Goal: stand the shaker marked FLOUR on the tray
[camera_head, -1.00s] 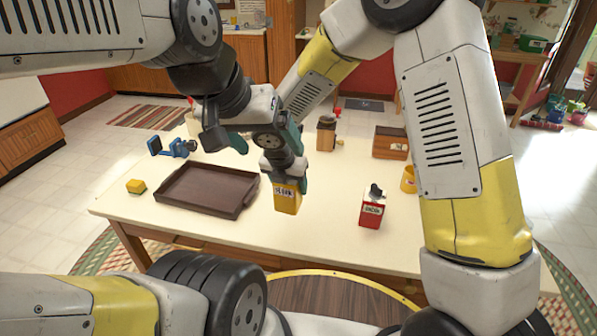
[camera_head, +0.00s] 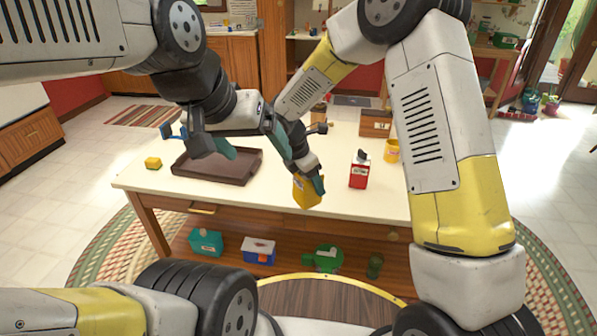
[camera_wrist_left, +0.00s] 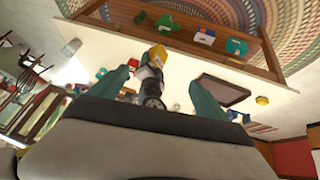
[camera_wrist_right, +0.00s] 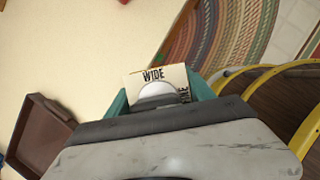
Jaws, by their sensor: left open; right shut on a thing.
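My right gripper (camera_head: 309,178) is shut on a yellow shaker (camera_head: 303,194) near the table's front edge. The right wrist view shows its pale top (camera_wrist_right: 150,80), lettered WIDE and FINE; the name on its side is not legible now. It also shows tilted in the left wrist view (camera_wrist_left: 158,54). The dark brown tray (camera_head: 188,169) lies left of it on the table, apart from it, partly hidden by my left arm. My left gripper (camera_head: 252,147) is open and empty above the tray's right side. A red shaker (camera_head: 359,174) stands to the right, its label unclear.
The table top (camera_head: 150,184) is clear along its front left. A yellow block (camera_head: 153,163) lies left of the tray. A yellow mug (camera_head: 391,151) and a wooden box (camera_head: 375,125) stand at the right. Several items sit on the shelf below. My arms are close together.

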